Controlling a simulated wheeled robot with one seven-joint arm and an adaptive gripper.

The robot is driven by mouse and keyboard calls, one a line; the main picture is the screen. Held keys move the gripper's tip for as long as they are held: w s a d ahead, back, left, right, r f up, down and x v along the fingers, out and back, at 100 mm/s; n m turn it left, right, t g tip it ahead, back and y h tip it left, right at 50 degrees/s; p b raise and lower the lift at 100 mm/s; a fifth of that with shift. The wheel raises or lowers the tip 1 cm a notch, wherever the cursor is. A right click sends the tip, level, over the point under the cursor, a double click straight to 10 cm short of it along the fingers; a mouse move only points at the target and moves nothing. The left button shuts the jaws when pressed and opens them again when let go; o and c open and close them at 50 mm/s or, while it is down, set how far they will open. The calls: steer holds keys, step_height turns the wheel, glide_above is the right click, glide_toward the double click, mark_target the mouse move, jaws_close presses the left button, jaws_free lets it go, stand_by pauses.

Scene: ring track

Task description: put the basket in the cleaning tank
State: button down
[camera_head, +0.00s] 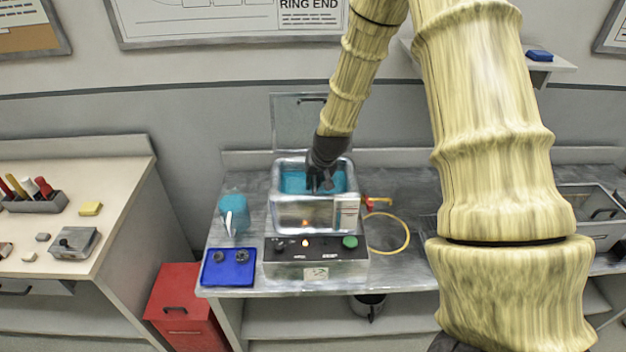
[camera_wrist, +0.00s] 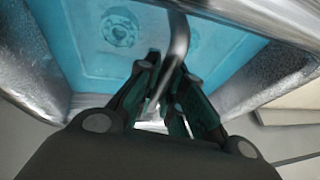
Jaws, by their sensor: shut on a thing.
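The cleaning tank (camera_head: 300,214) is a shiny metal box on the bench, holding blue liquid. My gripper (camera_head: 322,183) reaches down into its open top from above. In the wrist view my gripper (camera_wrist: 165,85) is shut on a bent metal rod, which looks like the handle of the basket (camera_wrist: 180,40). The basket's body cannot be clearly told from the tank in either view. A round ring-shaped part (camera_wrist: 120,27) shows in the blue area below the fingers. Grey metal walls stand on both sides of the fingers.
A raised lid (camera_head: 298,122) stands behind the tank. A control box (camera_head: 316,262) with knobs is in front. A blue tray (camera_head: 228,279) with dark round parts and a blue container (camera_head: 233,207) are at left. A yellow hose (camera_head: 405,238) loops at right. A red cabinet (camera_head: 185,300) stands lower left.

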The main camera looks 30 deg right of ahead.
steer(key=shift+f, duration=0.1)
steer(key=c, duration=1.5)
jaws_free()
steer(key=shift+c, duration=0.2)
steer(key=shift+r, duration=0.25)
steer(key=b+v, duration=0.3)
steer(key=v, duration=0.8)
steer(key=shift+s+r, duration=0.2)
steer(key=shift+r, duration=0.1)
